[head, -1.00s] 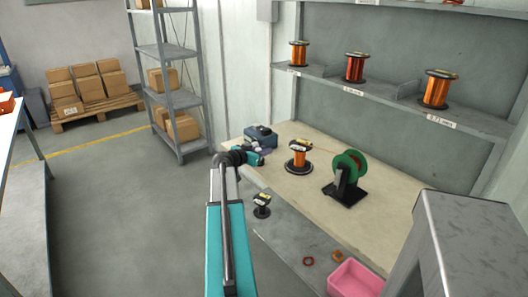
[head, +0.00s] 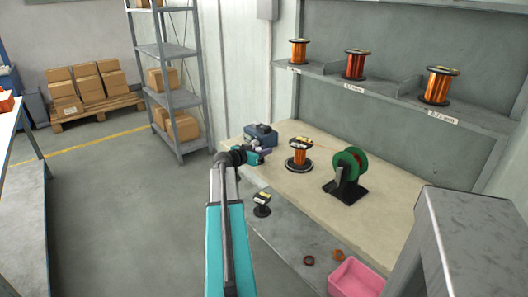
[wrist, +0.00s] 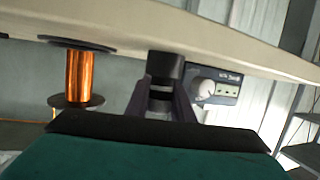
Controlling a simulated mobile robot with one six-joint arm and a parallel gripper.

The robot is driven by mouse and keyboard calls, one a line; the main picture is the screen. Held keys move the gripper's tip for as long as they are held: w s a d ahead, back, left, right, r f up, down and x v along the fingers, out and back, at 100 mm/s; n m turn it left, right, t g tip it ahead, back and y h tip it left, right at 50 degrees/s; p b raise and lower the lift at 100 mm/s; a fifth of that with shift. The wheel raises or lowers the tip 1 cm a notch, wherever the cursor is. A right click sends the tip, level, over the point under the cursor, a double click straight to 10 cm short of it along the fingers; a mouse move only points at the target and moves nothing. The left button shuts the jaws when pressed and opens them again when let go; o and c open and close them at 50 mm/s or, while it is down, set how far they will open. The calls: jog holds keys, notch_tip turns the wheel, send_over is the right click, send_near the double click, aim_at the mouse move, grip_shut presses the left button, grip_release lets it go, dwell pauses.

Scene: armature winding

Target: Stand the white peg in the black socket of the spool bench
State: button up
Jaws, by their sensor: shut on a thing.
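My gripper (head: 266,151) is over the far left part of the spool bench (head: 365,208), in front of a dark blue box. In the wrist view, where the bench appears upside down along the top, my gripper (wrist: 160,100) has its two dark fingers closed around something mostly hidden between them. Only a small pale strip shows there, so I cannot make out the white peg clearly. The black socket (wrist: 165,68) is a short dark cylinder on the bench, directly in line with the fingertips. I cannot tell whether the held thing touches or enters it.
The blue box (head: 262,134) with a dial stands just behind my gripper. A copper spool (head: 299,156) stands to its right, then a green reel on a black stand (head: 350,175). A small dark spool (head: 262,203) and a pink bin (head: 355,279) are lower down.

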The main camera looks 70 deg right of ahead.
jog(key=o, duration=1)
jog(key=shift+a, duration=0.1)
jog(key=b+v, duration=0.1)
jog(key=v, duration=1.2)
jog(key=shift+w+a+r+b, duration=0.1)
jog(key=shift+a+b, duration=0.2)
jog(key=shift+b, duration=0.1)
